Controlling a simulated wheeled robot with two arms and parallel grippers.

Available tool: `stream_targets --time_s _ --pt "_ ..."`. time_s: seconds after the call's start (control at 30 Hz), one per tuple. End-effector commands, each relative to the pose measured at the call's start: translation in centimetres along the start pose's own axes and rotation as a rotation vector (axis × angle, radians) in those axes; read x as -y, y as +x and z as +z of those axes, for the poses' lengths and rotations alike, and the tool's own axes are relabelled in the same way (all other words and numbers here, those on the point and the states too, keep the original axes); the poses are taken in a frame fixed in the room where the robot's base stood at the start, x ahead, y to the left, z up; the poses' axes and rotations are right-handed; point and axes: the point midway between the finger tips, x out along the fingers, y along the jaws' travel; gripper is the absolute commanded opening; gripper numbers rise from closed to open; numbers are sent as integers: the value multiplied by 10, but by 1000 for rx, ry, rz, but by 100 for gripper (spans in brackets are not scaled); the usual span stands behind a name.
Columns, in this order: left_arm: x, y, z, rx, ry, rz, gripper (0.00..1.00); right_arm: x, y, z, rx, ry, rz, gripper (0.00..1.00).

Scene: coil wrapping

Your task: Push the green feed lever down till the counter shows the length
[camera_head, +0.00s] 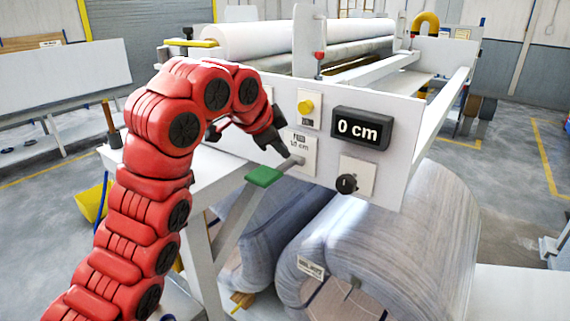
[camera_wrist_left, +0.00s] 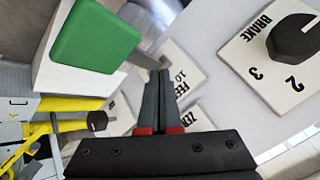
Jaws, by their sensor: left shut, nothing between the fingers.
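The green feed lever (camera_head: 263,177) sticks out from the machine's front panel, its flat green paddle at the end of a grey arm. The paddle also shows in the left wrist view (camera_wrist_left: 95,36). My left gripper (camera_head: 288,152) is shut and empty, its fingertips close to the feed label plate (camera_head: 301,143) and the lever's arm. In the left wrist view the shut fingers (camera_wrist_left: 159,74) lie beside the paddle; I cannot tell if they touch the lever's arm. The counter (camera_head: 360,129) reads 0 cm. My right gripper is not in view.
A yellow button (camera_head: 306,107) sits above the feed plate. The black brake knob (camera_head: 346,184) is to its lower right. A large grey coil (camera_head: 420,235) lies below the panel. A white roll (camera_head: 290,38) lies across the machine behind.

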Motion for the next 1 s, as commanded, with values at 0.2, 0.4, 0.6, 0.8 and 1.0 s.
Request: stream_targets --time_s 0.2,0.4,0.6,0.8,1.0 --pt "0 0 0 0 0 0 0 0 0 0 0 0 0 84" --pt "0 0 0 0 0 0 0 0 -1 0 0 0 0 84" --pt "-1 2 1 0 0 0 0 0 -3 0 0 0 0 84" --pt "-2 3 2 0 0 -1 0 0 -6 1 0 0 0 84" --pt "-4 5 4 0 0 -1 0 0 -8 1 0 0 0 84"
